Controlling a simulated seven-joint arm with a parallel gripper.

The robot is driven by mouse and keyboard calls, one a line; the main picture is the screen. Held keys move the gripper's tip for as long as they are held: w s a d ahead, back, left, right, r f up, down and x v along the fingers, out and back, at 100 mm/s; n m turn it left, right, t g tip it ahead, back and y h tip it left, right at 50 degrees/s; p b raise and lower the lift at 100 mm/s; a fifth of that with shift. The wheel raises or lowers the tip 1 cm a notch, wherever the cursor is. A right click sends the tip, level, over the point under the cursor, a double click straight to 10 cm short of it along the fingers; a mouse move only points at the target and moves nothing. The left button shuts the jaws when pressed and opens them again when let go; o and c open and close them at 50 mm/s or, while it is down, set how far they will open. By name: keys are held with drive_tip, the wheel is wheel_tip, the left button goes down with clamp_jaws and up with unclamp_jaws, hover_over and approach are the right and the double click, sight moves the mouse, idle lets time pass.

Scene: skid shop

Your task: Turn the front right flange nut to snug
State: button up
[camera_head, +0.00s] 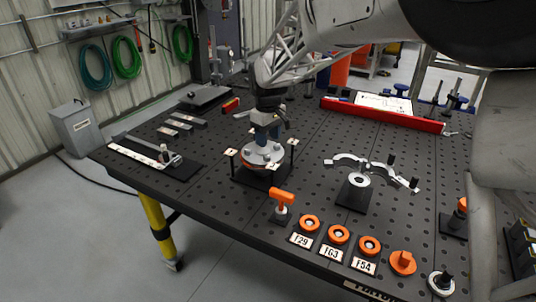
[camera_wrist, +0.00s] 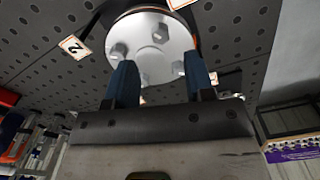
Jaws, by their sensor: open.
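A round silver flange (camera_head: 262,155) with several nuts stands on a dark base near the middle of the bench. In the wrist view the flange (camera_wrist: 150,28) fills the top centre, with nuts around its face. Small numbered tags surround it; one reads 2 (camera_wrist: 75,46). My gripper (camera_head: 266,138) is right over the flange, pointing down. In the wrist view its two blue fingers (camera_wrist: 160,72) are apart, with tips at the flange's near edge. I cannot tell which nut is the front right one, nor whether a finger touches any.
An orange T-handle (camera_head: 282,203) stands close in front of the flange. Several orange rings lie behind labels such as T63 (camera_head: 331,252). A silver clamp-like fixture (camera_head: 362,178) stands to the right. A red level-like bar (camera_head: 383,115) lies at the back. Bare bench lies between these.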

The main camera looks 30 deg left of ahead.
sight(267, 156)
drive_tip(key=shift+f, duration=3.35)
drive_tip(key=shift+c, duration=0.3)
clamp_jaws()
drive_tip(key=shift+m, duration=0.4)
drive_tip(key=m, duration=0.6)
drive_tip(key=shift+s, duration=0.1)
drive_tip(key=m, duration=0.6)
drive_tip(key=shift+a+r+m, duration=0.1)
drive_tip(key=shift+a+m, duration=0.05)
drive_tip(key=shift+m, duration=0.15)
